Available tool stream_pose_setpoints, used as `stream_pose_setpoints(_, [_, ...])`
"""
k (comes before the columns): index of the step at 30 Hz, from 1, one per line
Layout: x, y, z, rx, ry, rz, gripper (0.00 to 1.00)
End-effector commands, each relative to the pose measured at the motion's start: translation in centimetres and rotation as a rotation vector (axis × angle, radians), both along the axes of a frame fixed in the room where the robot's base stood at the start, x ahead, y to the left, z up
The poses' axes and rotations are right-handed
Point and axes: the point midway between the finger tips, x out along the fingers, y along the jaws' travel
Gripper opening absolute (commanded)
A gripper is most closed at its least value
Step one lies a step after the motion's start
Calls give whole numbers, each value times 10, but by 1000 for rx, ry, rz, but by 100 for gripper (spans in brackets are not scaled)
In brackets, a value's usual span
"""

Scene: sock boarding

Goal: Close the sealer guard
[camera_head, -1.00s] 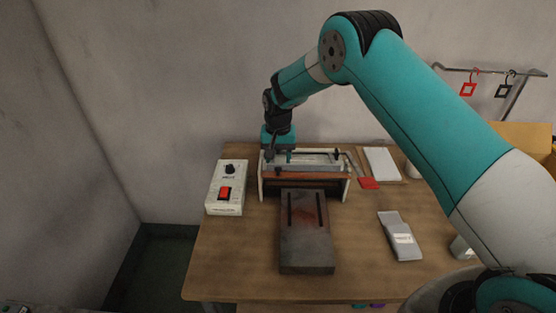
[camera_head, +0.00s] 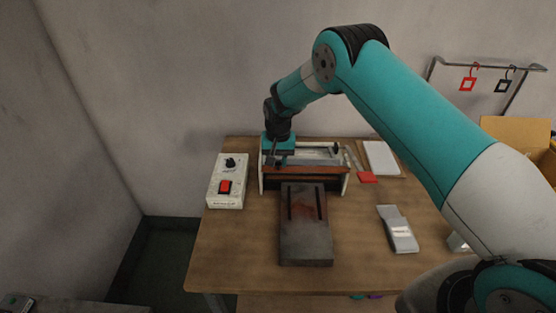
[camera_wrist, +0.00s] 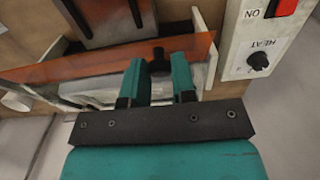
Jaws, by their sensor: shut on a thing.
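The sealer (camera_head: 262,180) stands at the back of the table, with light end plates and a metal top frame. Its guard, an orange-brown see-through strip (camera_head: 310,171), runs along the sealer's front edge. The guard also crosses the wrist view (camera_wrist: 60,72). In the wrist view, my gripper (camera_wrist: 159,72) has its two teal fingers on either side of a black knob (camera_wrist: 158,63) near one end of the guard, and is shut on it. In the head view, my gripper (camera_head: 276,161) is over the sealer's left end, and the knob is hidden.
A control box (camera_head: 226,181) with a red switch and dial stands close left of the sealer. A dark metal plate (camera_head: 305,240) lies in front. A grey packet (camera_head: 398,232) and a white pad (camera_head: 381,158) lie to the right. The front-left table is clear.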

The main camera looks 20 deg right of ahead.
Motion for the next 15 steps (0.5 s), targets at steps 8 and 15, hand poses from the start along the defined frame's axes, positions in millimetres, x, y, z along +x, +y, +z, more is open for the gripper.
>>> stream_pose_setpoints(8, [-4,2,-5,-24,-72,1,1])
stream_pose_setpoints(15, [-13,5,-16,-78,-237,3,1])
